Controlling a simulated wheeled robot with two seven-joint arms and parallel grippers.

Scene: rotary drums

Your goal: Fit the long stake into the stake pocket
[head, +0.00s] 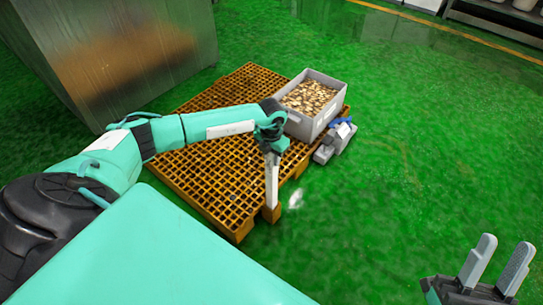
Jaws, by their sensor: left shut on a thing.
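My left gripper (271,150) reaches over the right edge of the orange slatted pallet (205,160), pointing down. It is shut on a pale grey, narrow upright piece that looks like the long stake (271,182). The stake's lower end meets a small orange-brown block (271,213) at the pallet's edge. This block may be the stake pocket; I cannot tell whether the stake is inside it, touching it or just above it. My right gripper (505,243) is at the lower right, open and empty, with its two grey fingers apart.
A grey bin (325,118) full of small brownish pieces stands on the pallet's right back part. A grey device with blue parts (335,142) lies beside it. A large metal cabinet (110,60) stands at the back left. The green floor (420,170) to the right is clear.

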